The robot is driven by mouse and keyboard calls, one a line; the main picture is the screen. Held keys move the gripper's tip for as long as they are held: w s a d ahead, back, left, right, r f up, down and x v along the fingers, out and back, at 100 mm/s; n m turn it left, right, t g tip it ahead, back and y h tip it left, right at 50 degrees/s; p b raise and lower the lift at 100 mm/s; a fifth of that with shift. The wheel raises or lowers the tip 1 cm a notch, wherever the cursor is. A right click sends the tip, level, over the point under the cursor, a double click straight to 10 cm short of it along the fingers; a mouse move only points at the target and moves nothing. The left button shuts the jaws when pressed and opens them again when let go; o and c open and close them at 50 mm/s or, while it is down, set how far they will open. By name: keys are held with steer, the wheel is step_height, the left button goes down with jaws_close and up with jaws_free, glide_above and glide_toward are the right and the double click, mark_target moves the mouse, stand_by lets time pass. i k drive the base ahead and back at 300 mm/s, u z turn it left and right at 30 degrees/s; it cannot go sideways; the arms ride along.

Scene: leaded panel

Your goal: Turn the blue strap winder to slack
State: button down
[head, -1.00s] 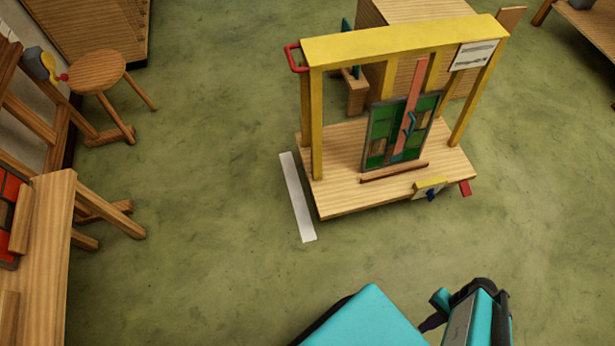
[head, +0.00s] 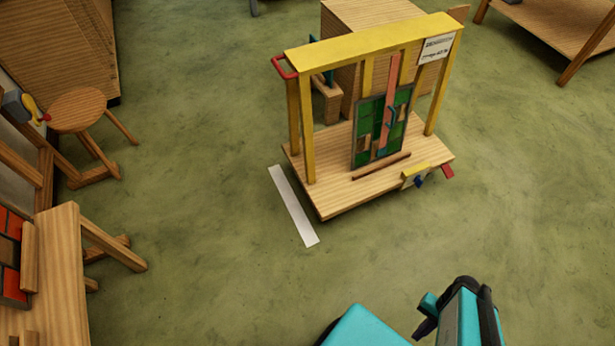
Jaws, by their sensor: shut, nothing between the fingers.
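The blue strap winder (head: 419,181) is a small blue knob on a pale plate with a yellow top (head: 415,171), at the front edge of the wooden cart (head: 345,203). A salmon strap (head: 387,115) runs down over the green leaded panel (head: 367,138), which stands upright under the yellow frame (head: 375,38). The winder's exact angle is too small to tell. My gripper (head: 428,314) is at the bottom right, well apart from the winder and nearer to me. It is shut and empty; its fingertips are partly hidden by my arm.
A red pedal-like tab (head: 448,171) sticks out right of the winder. A white strip (head: 294,205) lies on the floor left of the cart. A stool (head: 78,108) and a workbench (head: 60,262) stand at left. Green floor is clear between me and the cart.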

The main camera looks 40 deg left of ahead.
mark_target(418, 182)
steer(key=u, duration=1.7)
steer(key=i, duration=0.55)
steer(key=z, duration=1.1)
